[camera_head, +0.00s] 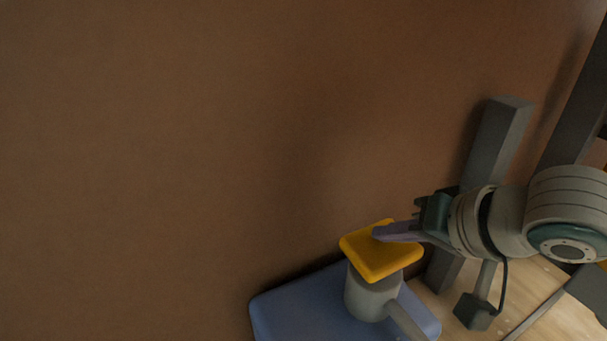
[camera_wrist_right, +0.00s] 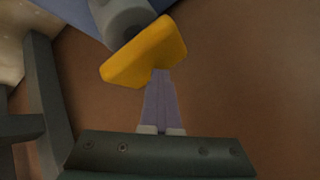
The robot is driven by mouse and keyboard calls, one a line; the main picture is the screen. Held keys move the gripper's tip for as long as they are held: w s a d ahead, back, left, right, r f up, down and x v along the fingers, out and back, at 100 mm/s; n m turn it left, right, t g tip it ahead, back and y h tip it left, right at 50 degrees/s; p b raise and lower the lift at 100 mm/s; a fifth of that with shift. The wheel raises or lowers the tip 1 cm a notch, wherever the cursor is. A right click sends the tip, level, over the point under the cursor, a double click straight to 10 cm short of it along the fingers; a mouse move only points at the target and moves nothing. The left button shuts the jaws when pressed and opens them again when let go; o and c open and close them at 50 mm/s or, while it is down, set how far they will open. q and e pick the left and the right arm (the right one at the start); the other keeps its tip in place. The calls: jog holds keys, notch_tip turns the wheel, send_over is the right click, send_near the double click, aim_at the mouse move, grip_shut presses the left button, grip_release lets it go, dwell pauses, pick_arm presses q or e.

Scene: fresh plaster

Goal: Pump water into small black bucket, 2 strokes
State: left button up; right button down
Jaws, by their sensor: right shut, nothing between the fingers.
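A pump shows with a yellow square cap (camera_head: 378,252), a grey round body (camera_head: 366,297) and a grey spout (camera_head: 405,322) pointing to the lower right. It stands on a blue base (camera_head: 300,308). My right gripper (camera_head: 385,233) is shut and empty, its fingertips at the top of the yellow cap. In the right wrist view, the shut fingertips (camera_wrist_right: 161,76) meet the edge of the yellow cap (camera_wrist_right: 146,53); I cannot tell whether they press on it. I cannot make out a small black bucket in either view. My left gripper is not in view.
A brown plaster wall (camera_head: 180,150) fills most of the head view. A grey post (camera_head: 497,140) rises behind my right arm. A pale wood surface (camera_head: 545,285) shows at the lower right. A dark block (camera_head: 477,311) sits below my right wrist.

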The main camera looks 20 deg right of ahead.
jog(key=shift+f+b, duration=0.3)
jog(key=shift+f, duration=0.25)
jog(key=shift+f+b, duration=0.35)
jog(key=shift+f, duration=0.15)
dwell(0.4)
jog(key=shift+f, duration=0.35)
jog(key=shift+r, duration=0.1)
dwell(0.5)
notch_tip(320, 180, up, 5)
jog(key=p, duration=0.5)
jog(key=shift+s+r+p, duration=0.1)
jog(key=shift+r+p, duration=0.05)
jog(key=shift+p, duration=0.2)
jog(key=shift+r, duration=0.1)
